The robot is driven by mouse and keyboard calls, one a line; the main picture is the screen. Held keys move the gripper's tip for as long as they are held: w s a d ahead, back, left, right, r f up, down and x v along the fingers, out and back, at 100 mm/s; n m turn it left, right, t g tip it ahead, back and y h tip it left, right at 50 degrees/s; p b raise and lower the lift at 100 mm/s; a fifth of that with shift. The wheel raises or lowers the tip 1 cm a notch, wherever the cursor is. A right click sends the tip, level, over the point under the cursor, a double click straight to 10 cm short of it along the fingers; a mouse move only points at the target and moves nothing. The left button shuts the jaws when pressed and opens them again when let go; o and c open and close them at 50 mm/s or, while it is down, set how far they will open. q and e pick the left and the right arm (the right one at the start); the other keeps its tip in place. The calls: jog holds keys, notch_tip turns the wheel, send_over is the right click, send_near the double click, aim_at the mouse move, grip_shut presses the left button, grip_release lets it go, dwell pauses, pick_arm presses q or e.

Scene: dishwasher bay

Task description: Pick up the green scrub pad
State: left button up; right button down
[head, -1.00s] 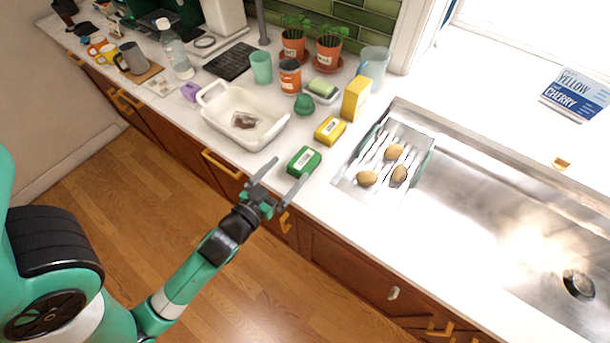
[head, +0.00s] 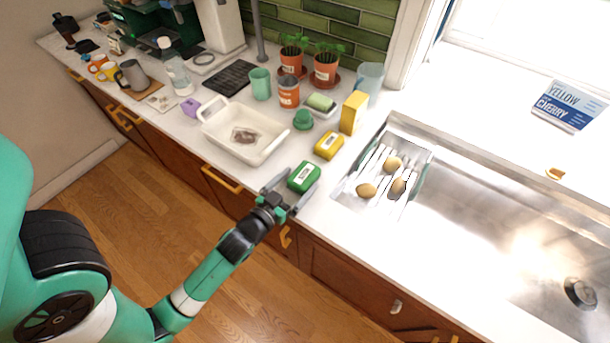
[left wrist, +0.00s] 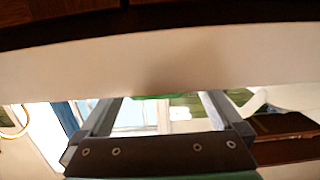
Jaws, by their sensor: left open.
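The green scrub pad (head: 304,176), a green block with a white label, lies on the white counter near its front edge. My left gripper (head: 300,181) is open, with one finger on each side of the pad's near part; I cannot tell whether they touch it. In the left wrist view the two fingers of my left gripper (left wrist: 160,100) are spread apart, and a thin green strip, apparently the pad (left wrist: 162,96), shows between them. Most of the pad is hidden there by a pale band. My right gripper is not in view.
A yellow block (head: 329,145) lies just behind the pad, with a small green bowl (head: 303,120) beyond. A white basin (head: 216,133) stands to the left. The sink (head: 480,215) and a tray with potatoes (head: 358,204) are to the right. Counter in front of the tray is clear.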

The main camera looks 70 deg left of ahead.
aim_at(309, 170)
pick_arm(q)
jog(key=shift+w+a+f, duration=0.2)
jog(key=shift+w+a, duration=0.1)
jog(key=shift+w, duration=0.2)
jog(key=x, duration=0.2)
jog(key=b+x, duration=0.1)
jog(key=x, duration=0.1)
jog(key=shift+w+r, duration=0.15)
jog(key=shift+w, duration=0.35)
jog(key=c, duration=1.2)
jog(key=shift+s+d+r, duration=0.1)
jog(key=shift+s+r, duration=0.2)
jog(key=shift+r, duration=0.05)
jog(key=shift+c, duration=0.2)
jog(key=s+d+r+p, duration=0.1)
jog(key=s+d+r, duration=0.1)
jog(key=s, duration=0.1)
jog(key=s+d+r+p, duration=0.1)
jog(key=s+r, duration=0.1)
jog(key=shift+s+d+p, duration=0.15)
jog(key=shift+d+p, duration=0.15)
jog(key=shift+p, duration=0.05)
jog(key=s+d+r, duration=0.3)
jog(key=s+d, duration=0.1)
jog(key=s, duration=0.2)
jog(key=shift+r, duration=0.15)
